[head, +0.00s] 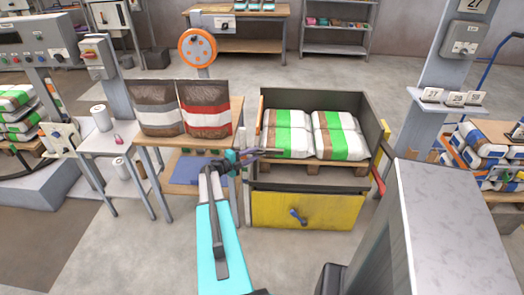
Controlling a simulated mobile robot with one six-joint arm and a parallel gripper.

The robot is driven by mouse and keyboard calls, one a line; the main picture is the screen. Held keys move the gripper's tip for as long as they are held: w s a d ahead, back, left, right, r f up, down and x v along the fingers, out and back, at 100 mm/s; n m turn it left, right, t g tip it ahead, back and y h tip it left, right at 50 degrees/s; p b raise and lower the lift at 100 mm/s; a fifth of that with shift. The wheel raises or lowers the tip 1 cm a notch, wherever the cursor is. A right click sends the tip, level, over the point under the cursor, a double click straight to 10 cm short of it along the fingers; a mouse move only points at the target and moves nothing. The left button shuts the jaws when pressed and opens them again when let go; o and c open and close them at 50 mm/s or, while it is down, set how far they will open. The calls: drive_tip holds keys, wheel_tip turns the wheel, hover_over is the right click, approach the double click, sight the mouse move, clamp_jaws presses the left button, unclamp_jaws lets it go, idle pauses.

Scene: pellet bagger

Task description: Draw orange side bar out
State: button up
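A grey box-like stand (345,101) holds white, green and brown sacks (290,133) on a wooden pallet. My gripper (270,153) is at the stand's left front, below the left orange bar and in front of the sacks, pointing right. Its fingers are small and dark, and their gap is not clear. I see nothing held in it.
A yellow panel (330,211) with a blue handle (297,216) is below the pallet. A red lever (378,181) hangs at the right. A wooden table (232,112) with brown bags (205,105) stands close left of my arm. A grey post (425,110) stands right.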

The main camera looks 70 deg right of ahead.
drive_tip(key=shift+p+x, duration=0.6)
drive_tip(key=shift+x, duration=2.4)
drive_tip(key=shift+a+f, duration=0.15)
clamp_jaws()
